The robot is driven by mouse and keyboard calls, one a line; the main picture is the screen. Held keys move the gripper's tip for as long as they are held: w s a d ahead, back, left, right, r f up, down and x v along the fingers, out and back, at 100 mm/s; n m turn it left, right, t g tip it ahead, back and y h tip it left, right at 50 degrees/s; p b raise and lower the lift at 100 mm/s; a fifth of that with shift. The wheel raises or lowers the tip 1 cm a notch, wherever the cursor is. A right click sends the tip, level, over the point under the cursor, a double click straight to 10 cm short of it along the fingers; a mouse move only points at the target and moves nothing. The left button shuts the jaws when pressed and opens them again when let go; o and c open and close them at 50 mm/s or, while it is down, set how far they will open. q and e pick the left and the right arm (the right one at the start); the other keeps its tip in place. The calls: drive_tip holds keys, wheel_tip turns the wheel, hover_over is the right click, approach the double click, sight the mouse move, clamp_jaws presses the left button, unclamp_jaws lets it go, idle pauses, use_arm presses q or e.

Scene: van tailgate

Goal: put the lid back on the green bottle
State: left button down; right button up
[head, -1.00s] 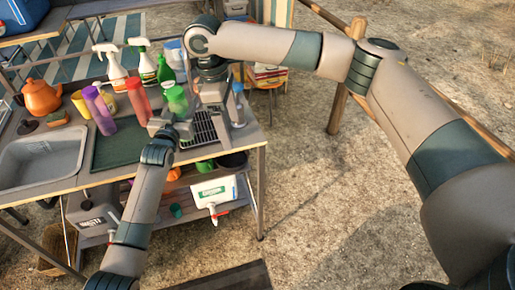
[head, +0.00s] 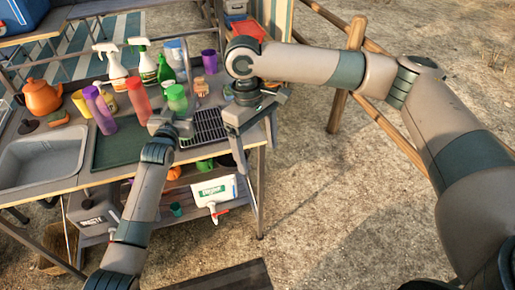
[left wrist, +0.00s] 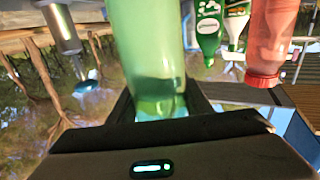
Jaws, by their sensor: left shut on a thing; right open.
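I cannot make out a separate lid. My right gripper (head: 257,132) is open, past the worktop's right edge, apart from the bottle.
A pink bottle (head: 138,103) and a purple bottle (head: 99,112) stand left of the green one. Spray bottles (head: 113,68) are behind. The drying rack (head: 204,128) lies to the right. A sink (head: 40,157) is at left. A purple cup (head: 209,61) stands behind.

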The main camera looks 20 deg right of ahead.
use_arm(q)
drive_tip(key=shift+r, duration=0.1)
drive_tip(key=c, duration=0.8)
unclamp_jaws()
drive_tip(key=shift+c, duration=0.2)
drive_tip(key=shift+s, duration=0.1)
drive_tip(key=shift+v, duration=0.9)
drive_tip(key=b+v, duration=0.3)
drive_tip(key=v, duration=1.2)
drive_tip(key=shift+s, duration=0.25)
drive_tip(key=shift+a, duration=0.1)
